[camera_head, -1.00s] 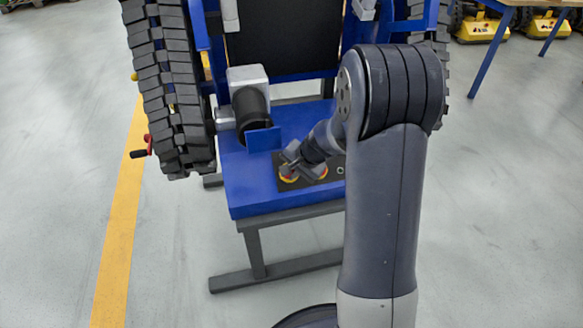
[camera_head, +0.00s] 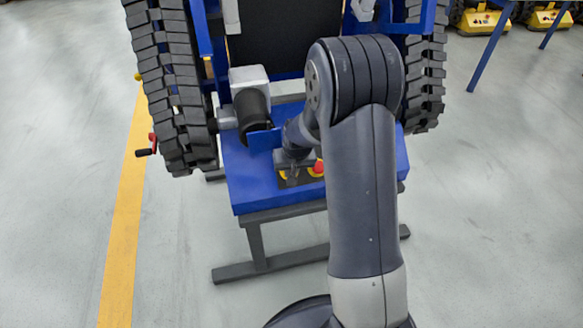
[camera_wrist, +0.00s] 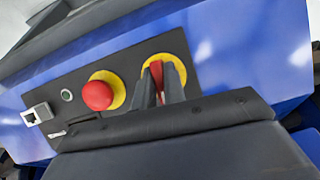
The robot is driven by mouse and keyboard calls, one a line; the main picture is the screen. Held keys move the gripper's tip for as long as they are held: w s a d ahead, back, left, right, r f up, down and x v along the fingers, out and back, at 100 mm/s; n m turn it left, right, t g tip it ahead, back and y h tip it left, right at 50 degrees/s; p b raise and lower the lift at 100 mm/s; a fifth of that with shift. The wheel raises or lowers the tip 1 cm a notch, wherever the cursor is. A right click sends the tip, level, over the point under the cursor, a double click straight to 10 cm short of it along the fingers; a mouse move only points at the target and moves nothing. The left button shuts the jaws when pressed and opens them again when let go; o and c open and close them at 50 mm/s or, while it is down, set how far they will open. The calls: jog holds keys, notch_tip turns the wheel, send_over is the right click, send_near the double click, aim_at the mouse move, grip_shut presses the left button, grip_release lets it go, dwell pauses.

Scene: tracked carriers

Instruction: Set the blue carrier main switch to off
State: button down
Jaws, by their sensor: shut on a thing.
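The blue carrier (camera_head: 232,180) stands ahead, with a black control panel (camera_head: 304,182) on its blue top. The main switch (camera_wrist: 157,70) is a red handle on a yellow plate, seen in the wrist view. My gripper (camera_wrist: 161,86) is shut on the red handle, a finger on each side, hiding much of it. In the head view my gripper (camera_head: 287,163) is over the panel's left part, partly hidden by my arm. A red mushroom button (camera_wrist: 98,95) on a yellow ring sits beside the switch, apart from my fingers; it also shows in the head view (camera_head: 317,167).
Rubber tracks (camera_head: 172,100) flank the carrier. A red-handled crank (camera_head: 151,142) is at left. Open floor lies around.

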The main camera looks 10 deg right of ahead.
jog(key=shift+n, duration=0.3)
jog(key=shift+s, duration=0.1)
jog(key=c, duration=1.5)
grip_release()
jog(key=p+v, duration=0.2)
jog(key=v, duration=0.8)
jog(key=shift+s+a+r+p, duration=0.1)
jog(key=shift+r+p, duration=0.2)
jog(key=shift+r, duration=0.05)
jog(key=shift+f, duration=0.1)
